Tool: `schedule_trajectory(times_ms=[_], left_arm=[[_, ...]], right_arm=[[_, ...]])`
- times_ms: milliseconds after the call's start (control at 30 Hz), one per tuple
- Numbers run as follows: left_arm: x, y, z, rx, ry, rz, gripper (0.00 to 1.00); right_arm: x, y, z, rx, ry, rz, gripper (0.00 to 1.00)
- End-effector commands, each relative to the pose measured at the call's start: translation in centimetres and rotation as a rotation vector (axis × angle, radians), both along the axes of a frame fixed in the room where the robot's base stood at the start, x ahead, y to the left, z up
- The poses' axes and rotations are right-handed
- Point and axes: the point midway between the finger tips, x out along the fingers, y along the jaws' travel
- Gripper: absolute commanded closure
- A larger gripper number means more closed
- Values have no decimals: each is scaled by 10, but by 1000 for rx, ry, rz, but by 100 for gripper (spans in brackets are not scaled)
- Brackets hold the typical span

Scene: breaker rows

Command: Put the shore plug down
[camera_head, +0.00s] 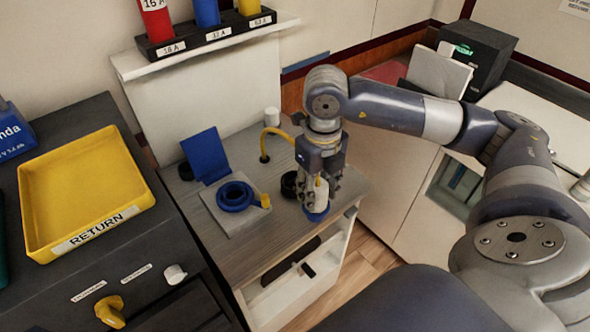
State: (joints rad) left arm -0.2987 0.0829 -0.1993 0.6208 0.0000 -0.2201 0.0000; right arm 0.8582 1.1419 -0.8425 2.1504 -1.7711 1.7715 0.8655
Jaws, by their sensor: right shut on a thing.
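The shore plug (321,197) has a white body and a blue ring at its lower end. My right gripper (319,190) is shut on it from above, and the plug hangs upright over the front right part of the grey cabinet top. I cannot tell whether its lower end touches the surface. A yellow cable (281,132) runs from a hole in the cabinet top toward the gripper. A blue round socket (235,195) on a grey plate stands to the left, its blue lid (205,155) raised. My left gripper is not in view.
A black ring (289,184) lies just left of the gripper. A yellow RETURN tray (84,188) sits on the dark cabinet at left. A shelf with red, blue and yellow cylinders (207,12) is behind. The cabinet top's front strip (262,240) is clear.

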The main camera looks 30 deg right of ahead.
Motion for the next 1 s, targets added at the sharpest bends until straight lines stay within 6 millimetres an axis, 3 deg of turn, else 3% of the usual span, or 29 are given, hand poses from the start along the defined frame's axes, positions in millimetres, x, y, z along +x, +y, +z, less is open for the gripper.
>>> schedule_trajectory(times_ms=[200,500,867,1000], left_arm=[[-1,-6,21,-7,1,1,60],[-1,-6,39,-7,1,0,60],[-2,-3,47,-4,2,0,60],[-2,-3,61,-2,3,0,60]], right_arm=[[48,-9,1,4,-2,-2,83],[102,-22,-6,3,-1,2,83],[129,-28,-9,3,-3,3,83],[127,-28,-31,1,3,4,83]])
